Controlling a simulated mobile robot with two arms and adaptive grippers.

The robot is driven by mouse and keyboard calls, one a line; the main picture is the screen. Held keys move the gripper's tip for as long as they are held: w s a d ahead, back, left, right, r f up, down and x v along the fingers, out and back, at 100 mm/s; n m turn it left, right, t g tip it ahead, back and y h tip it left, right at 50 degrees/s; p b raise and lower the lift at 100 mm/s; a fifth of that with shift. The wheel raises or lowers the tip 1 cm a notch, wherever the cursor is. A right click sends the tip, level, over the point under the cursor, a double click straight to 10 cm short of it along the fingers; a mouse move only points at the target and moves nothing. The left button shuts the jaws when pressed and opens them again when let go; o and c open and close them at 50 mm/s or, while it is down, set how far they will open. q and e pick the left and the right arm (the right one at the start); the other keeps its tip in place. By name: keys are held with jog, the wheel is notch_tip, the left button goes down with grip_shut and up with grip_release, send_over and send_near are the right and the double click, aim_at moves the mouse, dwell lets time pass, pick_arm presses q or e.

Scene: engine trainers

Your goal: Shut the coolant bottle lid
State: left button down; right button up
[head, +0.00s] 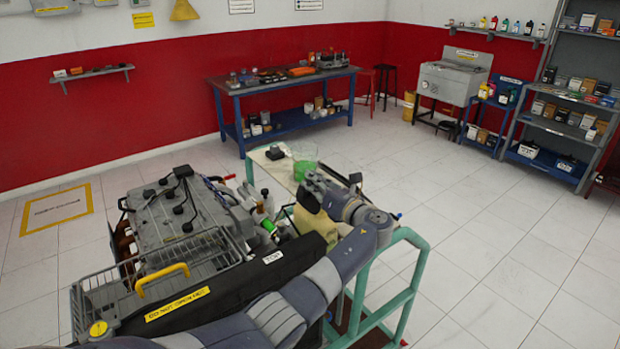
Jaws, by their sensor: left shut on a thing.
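The coolant bottle (316,224) is a cream-yellow tank at the right end of the engine trainer, partly covered by my arm. My left arm comes in from the bottom, bends at the right and reaches back over the bottle. My left gripper (308,199) is at the top of the bottle, shut on what appears to be its lid. The lid is hidden behind the gripper, so I cannot tell how far it is closed. My right gripper is not in view.
The engine (180,215) and a wire basket (95,290) lie left of the bottle. A green frame (405,300) stands to the right. A bench top with a clear green container (304,160) is just behind. Open tiled floor lies to the right.

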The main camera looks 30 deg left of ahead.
pick_arm(q)
jog(key=shift+w+f+m, duration=0.1)
jog(key=shift+w+m, duration=0.05)
jog(key=shift+m, duration=0.15)
jog(key=c, duration=1.8)
grip_release()
jog(key=v, duration=1.2)
jog(key=shift+d, duration=0.1)
